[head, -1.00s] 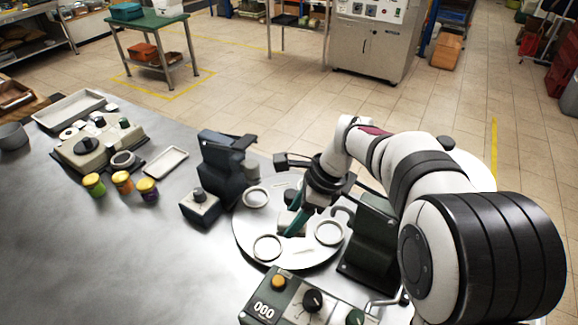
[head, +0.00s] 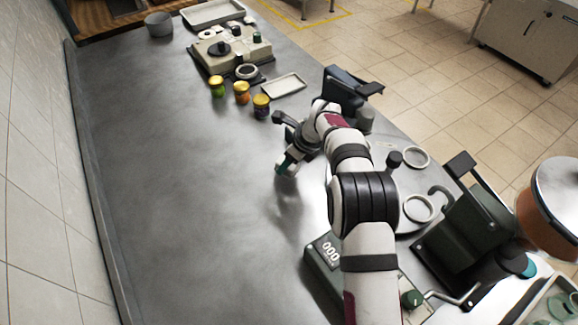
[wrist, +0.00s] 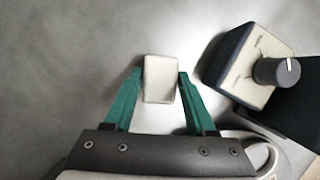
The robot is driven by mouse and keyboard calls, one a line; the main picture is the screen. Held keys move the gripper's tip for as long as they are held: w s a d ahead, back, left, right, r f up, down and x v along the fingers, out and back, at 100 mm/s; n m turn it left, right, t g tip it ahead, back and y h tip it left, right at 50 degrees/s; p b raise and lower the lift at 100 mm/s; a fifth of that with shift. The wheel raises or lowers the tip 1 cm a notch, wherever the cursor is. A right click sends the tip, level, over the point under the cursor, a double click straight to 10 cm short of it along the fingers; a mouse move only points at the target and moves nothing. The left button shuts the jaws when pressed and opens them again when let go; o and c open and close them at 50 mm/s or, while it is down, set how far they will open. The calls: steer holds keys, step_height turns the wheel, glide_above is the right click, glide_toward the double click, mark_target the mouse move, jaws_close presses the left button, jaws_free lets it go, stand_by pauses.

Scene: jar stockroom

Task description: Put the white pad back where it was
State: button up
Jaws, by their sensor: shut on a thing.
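The white pad (wrist: 159,80) is a small pale block with rounded corners. In the wrist view it sits between the two teal fingertips of my gripper (wrist: 160,74), which is shut on it. In the head view my gripper (head: 285,165) points down over the bare metal bench, left of the round plate (head: 383,153). I cannot make out the pad clearly there, nor whether it touches the bench. A small box with a grey knob (wrist: 253,62) stands just right of the pad in the wrist view.
Three lidded jars, green (head: 217,88), orange (head: 242,94) and purple (head: 261,109), stand beyond my gripper, near a small tray (head: 284,85) and a cream device (head: 215,60). A dark green press (head: 470,225) and counter box (head: 325,270) stand nearer. The bench's left side is clear.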

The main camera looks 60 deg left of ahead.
steer(key=shift+f, duration=1.25)
steer(key=shift+f, duration=0.1)
steer(key=o, duration=1.3)
